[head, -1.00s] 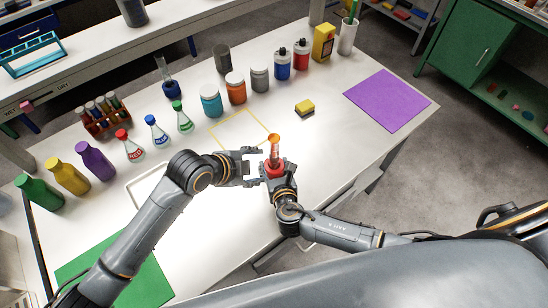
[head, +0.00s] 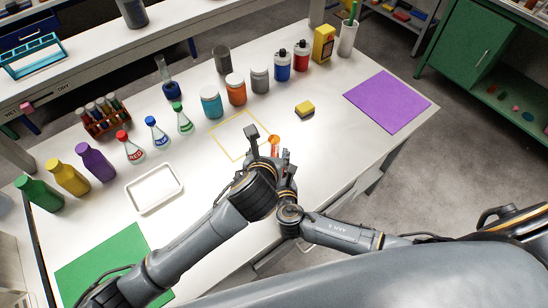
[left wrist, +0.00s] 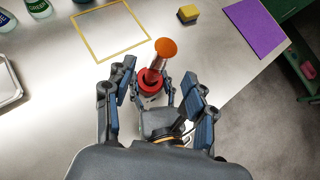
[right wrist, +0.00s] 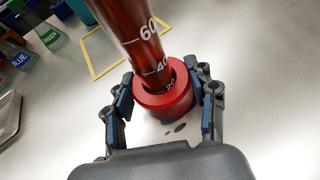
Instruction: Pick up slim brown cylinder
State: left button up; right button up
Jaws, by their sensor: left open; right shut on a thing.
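The slim brown cylinder (head: 274,143) is a translucent graduated tube with an orange rim and a red collar near its foot. The right wrist view shows its white marks (right wrist: 147,45) and the red collar (right wrist: 163,100). My right gripper (right wrist: 165,88) is shut on the cylinder, with its fingers on both sides of the red collar. My left gripper (left wrist: 158,75) is open, with its fingers apart on either side of the cylinder (left wrist: 158,62). In the head view my left arm hides most of the cylinder and my right gripper. I cannot tell whether the foot touches the table.
A yellow outlined square (head: 240,134) lies just behind the cylinder, and a yellow sponge (head: 305,109) sits to its right. A white tray (head: 154,208) and flasks stand to the left. Jars and bottles line the back. The purple mat (head: 388,101) is bare.

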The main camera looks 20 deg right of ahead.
aim_at(273, 146)
pick_arm(q)
jog(key=shift+x, duration=4)
jog(key=shift+d+r, duration=0.1)
jog(key=shift+d, duration=0.05)
grip_shut()
